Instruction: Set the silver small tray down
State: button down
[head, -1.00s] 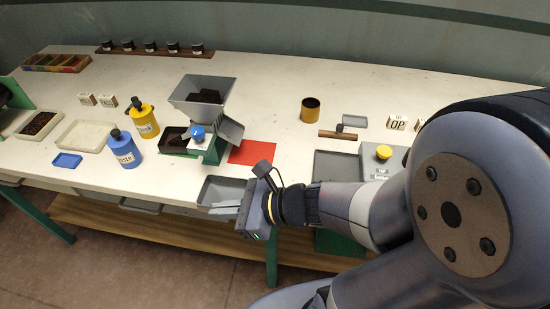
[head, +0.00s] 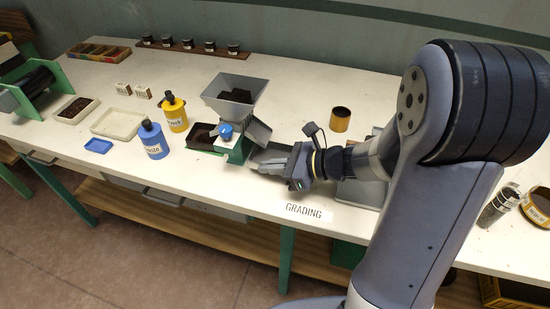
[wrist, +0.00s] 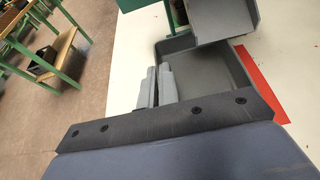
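The silver small tray (head: 280,150) is a shallow grey tray under the spout of the hopper machine, partly hidden by my gripper (head: 264,165) in the head view. In the wrist view the tray (wrist: 222,75) lies ahead, with the spout over its far end. My gripper's fingers (wrist: 157,82) are close together on the tray's near-left wall, with only a narrow gap between them. The tray looks level and empty. A strip of the red mat (wrist: 258,75) shows along its right side. I cannot tell whether the tray's bottom touches the surface.
The hopper machine (head: 238,100) with its blue knob stands close behind the tray. A dark container (head: 203,137) is left of it. Blue (head: 153,141) and yellow (head: 174,114) bottles stand further left. A GRADING label (head: 304,211) lies in front on the white table. A brass cup (head: 340,119) stands behind my arm.

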aim_at(267, 159)
jog(key=w, duration=0.1)
jog(key=w+d, duration=0.1)
jog(key=w, duration=0.1)
jog(key=shift+w+d, duration=0.1)
jog(key=shift+w, duration=0.15)
jog(key=shift+f, duration=0.8)
jog(key=shift+f, duration=0.15)
jog(key=c, duration=1.7)
grip_release()
jog(key=shift+s, duration=0.1)
jog(key=shift+r, duration=0.3)
jog(key=v, duration=1.2)
jog(key=shift+f+p, duration=0.1)
jog(key=shift+p, duration=0.3)
